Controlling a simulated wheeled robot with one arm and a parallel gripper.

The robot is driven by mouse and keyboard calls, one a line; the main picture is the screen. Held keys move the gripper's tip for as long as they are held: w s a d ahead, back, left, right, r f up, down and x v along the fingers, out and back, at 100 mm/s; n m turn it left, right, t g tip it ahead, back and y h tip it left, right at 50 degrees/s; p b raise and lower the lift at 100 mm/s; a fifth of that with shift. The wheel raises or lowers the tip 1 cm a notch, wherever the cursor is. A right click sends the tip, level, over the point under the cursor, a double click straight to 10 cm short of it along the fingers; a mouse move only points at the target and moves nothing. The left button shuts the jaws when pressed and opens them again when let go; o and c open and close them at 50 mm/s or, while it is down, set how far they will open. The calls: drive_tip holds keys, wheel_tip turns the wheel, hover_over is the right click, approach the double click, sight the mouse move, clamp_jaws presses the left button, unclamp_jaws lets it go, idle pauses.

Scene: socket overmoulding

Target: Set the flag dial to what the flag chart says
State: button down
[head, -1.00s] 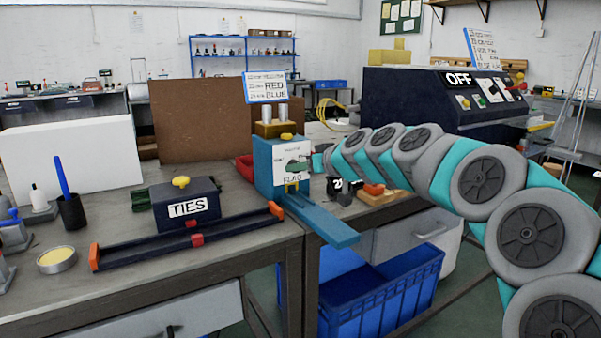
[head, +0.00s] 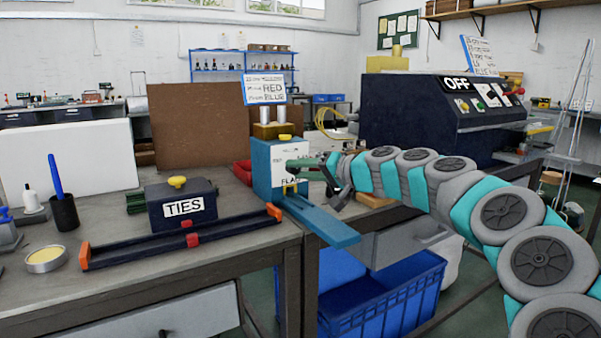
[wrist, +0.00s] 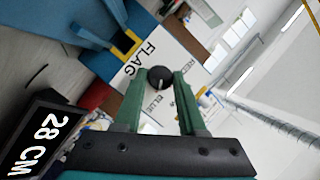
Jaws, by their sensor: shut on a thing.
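The blue flag machine (head: 262,165) stands on the bench with a white dial face (head: 283,158) marked FLAG. In the wrist view the face (wrist: 130,72) shows FLAG, RED and BLUE lettering around a round black dial knob (wrist: 160,78). My gripper (head: 303,163) reaches the face from the right. Its green fingers, seen in the wrist view (wrist: 160,80), are shut on the knob from both sides. Which word the knob points at I cannot tell. The flag chart (head: 264,89), a blue-edged board above the machine, lists YELLOW, RED and BLUE lines; its small figures are blurred.
A black sign (wrist: 40,135) reading 28 CM is close by in the wrist view. A TIES box (head: 183,204) and a long dark rail (head: 180,236) lie left on the bench. A blue ledge (head: 320,220) juts from the machine. A dark OFF machine (head: 410,110) stands right.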

drive_tip(key=shift+m, duration=0.3)
idle(0.4)
drive_tip(key=shift+c, duration=2.4)
unclamp_jaws()
drive_tip(key=v, duration=0.7)
drive_tip(key=shift+s+d+b, duration=0.25)
drive_tip(key=shift+d+b, duration=0.1)
drive_tip(key=shift+f, duration=0.1)
